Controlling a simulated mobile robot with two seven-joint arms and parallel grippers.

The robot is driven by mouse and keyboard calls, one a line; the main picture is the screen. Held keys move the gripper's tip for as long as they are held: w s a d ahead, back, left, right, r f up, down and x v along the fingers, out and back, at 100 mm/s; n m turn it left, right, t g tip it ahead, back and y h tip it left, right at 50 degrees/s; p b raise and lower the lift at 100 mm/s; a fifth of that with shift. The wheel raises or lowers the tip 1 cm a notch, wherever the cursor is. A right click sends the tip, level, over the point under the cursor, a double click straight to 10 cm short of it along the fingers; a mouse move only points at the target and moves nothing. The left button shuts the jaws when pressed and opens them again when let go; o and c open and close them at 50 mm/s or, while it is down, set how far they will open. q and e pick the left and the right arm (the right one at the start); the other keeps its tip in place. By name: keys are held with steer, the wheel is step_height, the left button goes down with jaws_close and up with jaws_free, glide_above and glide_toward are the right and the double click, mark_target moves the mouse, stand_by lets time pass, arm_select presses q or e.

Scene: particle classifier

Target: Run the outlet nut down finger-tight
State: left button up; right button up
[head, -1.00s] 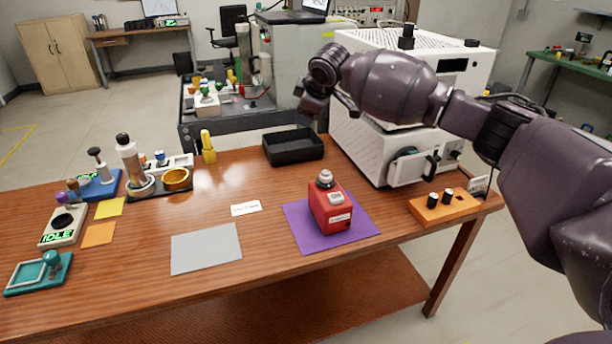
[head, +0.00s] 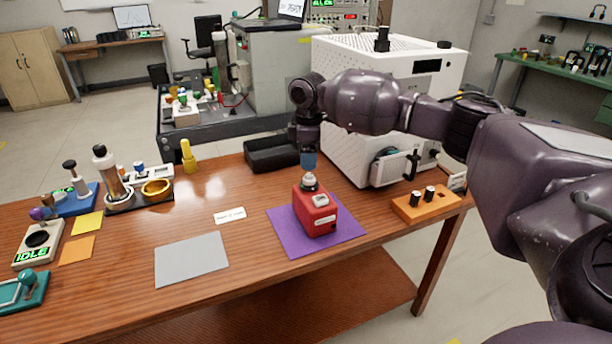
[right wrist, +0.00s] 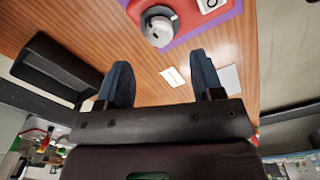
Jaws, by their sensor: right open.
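The outlet nut (head: 309,181) is a grey-white cap on top of the red block (head: 318,212), which stands on a purple mat (head: 347,230). My right gripper (head: 308,163) points down just above the nut in the head view. In the right wrist view its two dark blue fingers (right wrist: 163,82) are spread with nothing between them. There the nut (right wrist: 158,27) lies beyond the fingertips, on the red block (right wrist: 190,14). Whether the nut is seated cannot be told. My left gripper is not in view.
A black tray (head: 262,166) stands behind the mat, and the large white machine (head: 345,150) stands behind right. An orange block with black knobs (head: 405,208) is to the right. A grey sheet (head: 191,259) and white label (head: 230,215) lie on the left.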

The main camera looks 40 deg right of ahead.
mark_target(308, 175)
step_height(308, 175, down, 4)
steer(key=shift+f+b, duration=0.25)
steer(key=shift+b, duration=0.1)
steer(key=shift+f, duration=0.7)
